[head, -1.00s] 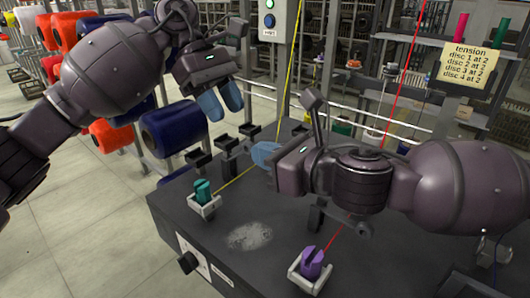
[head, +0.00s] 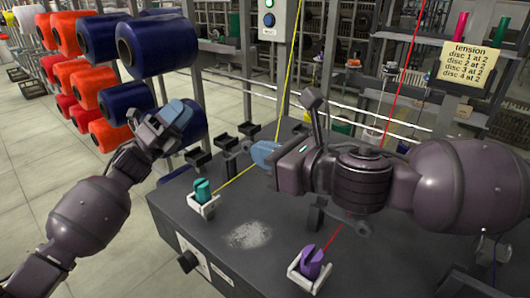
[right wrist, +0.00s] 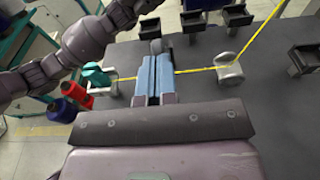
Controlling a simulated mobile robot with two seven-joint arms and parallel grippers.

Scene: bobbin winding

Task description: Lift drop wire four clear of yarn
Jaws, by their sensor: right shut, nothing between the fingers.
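The yellow yarn (head: 234,180) runs from the teal bobbin (head: 202,191) up past my right gripper. My right gripper (head: 264,153) is shut and empty at this yarn. In the right wrist view its blue fingers (right wrist: 155,80) cross the yellow yarn (right wrist: 192,71) and hide a short stretch of it.
A purple bobbin (head: 312,262) with red yarn (head: 333,240) sits in a holder at the front of the dark machine top (head: 200,240). Several empty black holders (head: 198,158) line the back left edge. Blue spools (head: 155,45) stand on a rack at the left.

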